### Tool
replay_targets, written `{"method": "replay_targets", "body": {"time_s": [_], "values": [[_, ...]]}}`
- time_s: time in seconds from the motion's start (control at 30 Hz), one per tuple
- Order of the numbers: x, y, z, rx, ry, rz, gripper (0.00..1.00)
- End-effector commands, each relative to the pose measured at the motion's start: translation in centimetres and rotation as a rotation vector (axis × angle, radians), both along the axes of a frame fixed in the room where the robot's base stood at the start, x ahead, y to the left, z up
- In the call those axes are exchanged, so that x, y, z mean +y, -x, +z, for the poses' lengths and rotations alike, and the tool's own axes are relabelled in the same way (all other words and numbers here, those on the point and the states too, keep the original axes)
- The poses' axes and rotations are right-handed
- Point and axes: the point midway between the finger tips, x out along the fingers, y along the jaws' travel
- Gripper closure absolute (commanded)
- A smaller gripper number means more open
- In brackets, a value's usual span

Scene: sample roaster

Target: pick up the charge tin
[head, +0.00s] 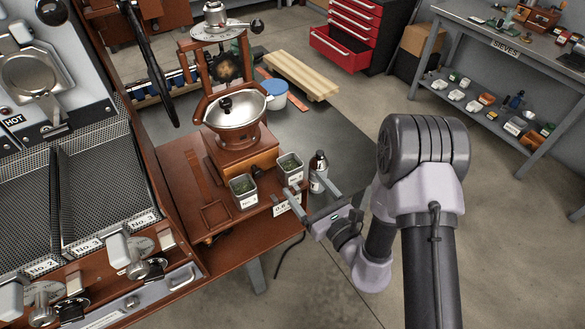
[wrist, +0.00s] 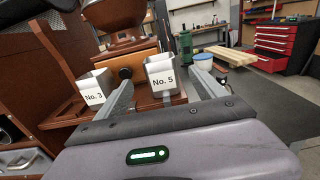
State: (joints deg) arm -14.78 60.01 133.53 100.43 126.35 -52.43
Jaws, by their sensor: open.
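Two small square open-topped metal tins with dark green contents stand on the wooden ledge of the grinder; I cannot tell from the pictures which is the charge tin. The No. 5 tin (head: 290,167) is the right one; it also shows in the wrist view (wrist: 161,77), upright, with its label facing me. The No. 3 tin (head: 243,190) stands to its left, also in the wrist view (wrist: 94,88). My gripper (head: 302,181) is open and empty. Its fingers point toward the No. 5 tin, which appears between them in the wrist view (wrist: 162,82). I see no contact.
A label card (head: 287,205) is on the ledge front by my left finger. The grinder with its metal bowl (head: 236,110) rises behind the tins. The roaster (head: 85,190) is on the left.

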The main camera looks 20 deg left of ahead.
Motion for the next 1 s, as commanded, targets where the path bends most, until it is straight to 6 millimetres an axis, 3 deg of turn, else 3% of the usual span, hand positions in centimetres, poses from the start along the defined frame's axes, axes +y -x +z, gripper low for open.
{"method": "replay_targets", "body": {"time_s": [0.47, 0.73, 1.0], "values": [[6.1, -5.0, -0.1, -0.001, -0.002, 0.001, 0.20], [6.6, -5.6, 0.0, 0.002, -0.001, -0.001, 0.20], [6.5, -5.5, 0.0, 0.001, 0.000, 0.000, 0.71]]}}
